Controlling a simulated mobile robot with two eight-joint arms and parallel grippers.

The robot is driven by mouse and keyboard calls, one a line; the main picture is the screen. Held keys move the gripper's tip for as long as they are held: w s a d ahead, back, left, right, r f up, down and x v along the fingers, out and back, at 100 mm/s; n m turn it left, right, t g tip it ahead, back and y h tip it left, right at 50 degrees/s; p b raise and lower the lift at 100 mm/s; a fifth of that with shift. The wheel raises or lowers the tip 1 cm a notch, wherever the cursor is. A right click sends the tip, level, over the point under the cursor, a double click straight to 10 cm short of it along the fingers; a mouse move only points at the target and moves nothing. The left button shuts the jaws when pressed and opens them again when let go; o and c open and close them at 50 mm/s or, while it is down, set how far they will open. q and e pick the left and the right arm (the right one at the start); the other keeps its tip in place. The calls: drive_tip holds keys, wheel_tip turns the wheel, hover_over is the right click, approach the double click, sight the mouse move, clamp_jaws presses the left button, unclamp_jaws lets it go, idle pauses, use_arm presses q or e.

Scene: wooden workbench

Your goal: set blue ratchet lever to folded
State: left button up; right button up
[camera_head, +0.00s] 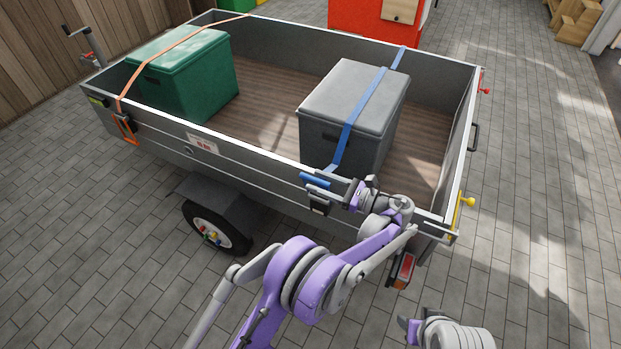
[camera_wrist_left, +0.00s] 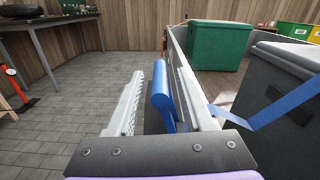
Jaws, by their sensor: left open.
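The blue ratchet lever (camera_head: 315,181) is on the trailer's near side wall, at the lower end of the blue strap (camera_head: 352,125). My left gripper (camera_head: 319,190) is open at the lever. In the left wrist view the blue lever (camera_wrist_left: 163,95) stands between the two spread fingers of my left gripper (camera_wrist_left: 160,76), nearer the right finger. Gaps show on both sides, so the fingers do not look closed on it. The ratchet's body is mostly hidden behind the gripper.
The blue strap crosses a grey box (camera_head: 340,95) in the trailer (camera_head: 255,152). An orange strap (camera_head: 160,60) with an orange ratchet (camera_head: 125,128) holds a green box (camera_head: 205,80). The paving beside the trailer is clear. A workbench (camera_wrist_left: 50,22) stands farther off.

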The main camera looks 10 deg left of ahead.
sight(303, 176)
use_arm(q)
drive_tip(key=shift+x, duration=1.5)
drive_tip(key=shift+c, duration=0.3)
clamp_jaws()
